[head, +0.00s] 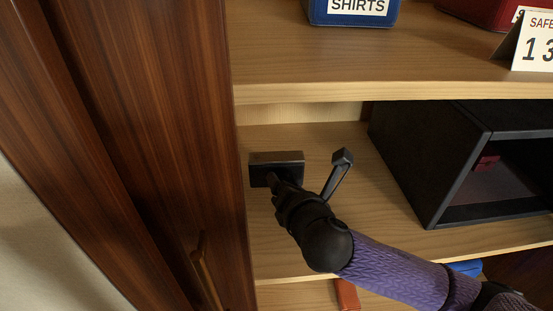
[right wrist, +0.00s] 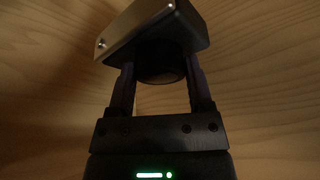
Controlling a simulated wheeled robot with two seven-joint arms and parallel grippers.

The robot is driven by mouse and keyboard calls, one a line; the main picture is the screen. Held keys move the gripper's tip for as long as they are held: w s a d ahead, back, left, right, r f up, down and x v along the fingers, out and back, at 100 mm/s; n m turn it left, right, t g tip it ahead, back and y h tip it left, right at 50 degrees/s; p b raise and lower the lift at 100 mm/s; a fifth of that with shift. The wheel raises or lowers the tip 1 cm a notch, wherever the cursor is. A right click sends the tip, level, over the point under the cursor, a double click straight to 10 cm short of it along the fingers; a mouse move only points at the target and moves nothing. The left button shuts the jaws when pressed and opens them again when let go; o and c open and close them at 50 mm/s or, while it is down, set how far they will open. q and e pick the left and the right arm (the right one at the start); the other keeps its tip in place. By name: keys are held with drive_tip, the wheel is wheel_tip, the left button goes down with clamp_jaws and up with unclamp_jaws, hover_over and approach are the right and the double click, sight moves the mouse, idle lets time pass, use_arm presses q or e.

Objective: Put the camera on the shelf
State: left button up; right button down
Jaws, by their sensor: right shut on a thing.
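The camera (head: 277,158) is a small boxy thing with a silver-brown top and a dark body. It is at the left end of the middle shelf (head: 310,140), close to the cabinet's left side. In the right wrist view the camera (right wrist: 150,28) shows its round black lens, which is between my fingers. My right gripper (head: 274,181) is shut on the camera, reaching in from the lower right; its fingers also show in the right wrist view (right wrist: 160,82). I cannot tell whether the camera touches the shelf. My left gripper is not in view.
A black open-fronted safe (head: 430,150) stands right of my gripper, with a red thing (head: 487,162) inside. A blue SHIRTS box (head: 353,12), a red box (head: 482,12) and a SAFE card (head: 533,42) are on the shelf above. A wooden door (head: 140,130) is at left.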

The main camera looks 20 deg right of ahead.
drive_tip(key=w+d+r+p, duration=0.1)
drive_tip(key=w+d+r, duration=0.15)
drive_tip(key=d, duration=0.45)
drive_tip(key=shift+y, duration=0.3)
wheel_tip(320, 180, down, 10)
drive_tip(key=b, duration=0.4)
drive_tip(key=shift+a, duration=0.15)
drive_tip(key=shift+f, duration=0.25)
drive_tip(key=shift+r, duration=0.15)
unclamp_jaws()
drive_tip(key=p+v, duration=0.2)
drive_tip(key=v, duration=1)
drive_tip(key=shift+p, duration=0.3)
